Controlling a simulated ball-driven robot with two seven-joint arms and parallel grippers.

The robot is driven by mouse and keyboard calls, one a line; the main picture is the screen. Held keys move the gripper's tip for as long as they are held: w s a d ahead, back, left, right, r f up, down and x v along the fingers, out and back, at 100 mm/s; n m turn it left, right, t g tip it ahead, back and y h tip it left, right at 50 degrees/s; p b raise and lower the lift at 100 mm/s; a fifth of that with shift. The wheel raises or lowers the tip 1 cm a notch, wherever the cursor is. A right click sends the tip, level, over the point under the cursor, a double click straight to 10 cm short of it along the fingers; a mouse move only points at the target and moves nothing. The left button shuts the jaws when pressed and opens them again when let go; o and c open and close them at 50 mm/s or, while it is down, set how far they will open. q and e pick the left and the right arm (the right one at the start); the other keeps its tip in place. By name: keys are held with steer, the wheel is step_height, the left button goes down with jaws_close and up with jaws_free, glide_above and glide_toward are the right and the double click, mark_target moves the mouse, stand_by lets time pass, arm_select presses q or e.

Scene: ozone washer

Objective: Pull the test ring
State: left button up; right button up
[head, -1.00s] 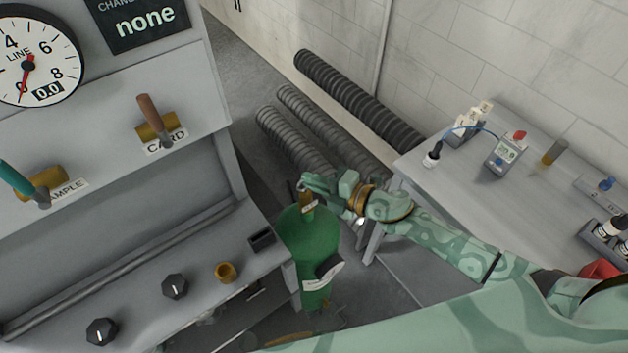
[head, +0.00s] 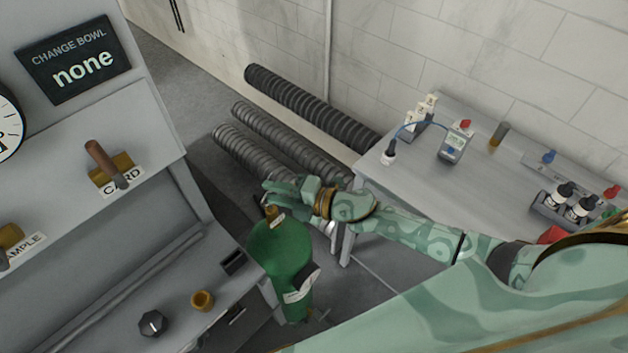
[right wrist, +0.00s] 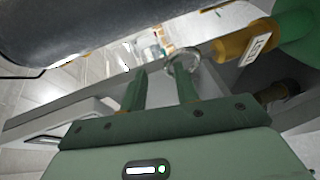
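A thin silvery ring, which looks like the test ring (right wrist: 196,54), shows in the right wrist view beside a brass valve (right wrist: 236,42) with a white tag. The valve stands on top of a green cylinder (head: 281,250). My right gripper (right wrist: 161,78) is open. The ring overlaps the tip of its right finger in the picture; I cannot tell whether they touch or whether the finger passes through it. The gap between the fingers looks empty. In the head view my right gripper (head: 276,192) is just above the cylinder's top and hides the ring. My left gripper is not in view.
A grey machine panel (head: 90,225) with knobs and levers stands left of the cylinder. A grey table (head: 425,185) with a meter and bottles is on the right. Dark ribbed hoses (head: 310,107) lie behind along the wall.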

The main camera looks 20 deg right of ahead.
steer(key=b+v, duration=0.2)
steer(key=v, duration=1.4)
steer(key=shift+b, duration=0.4)
steer(key=shift+r, duration=0.15)
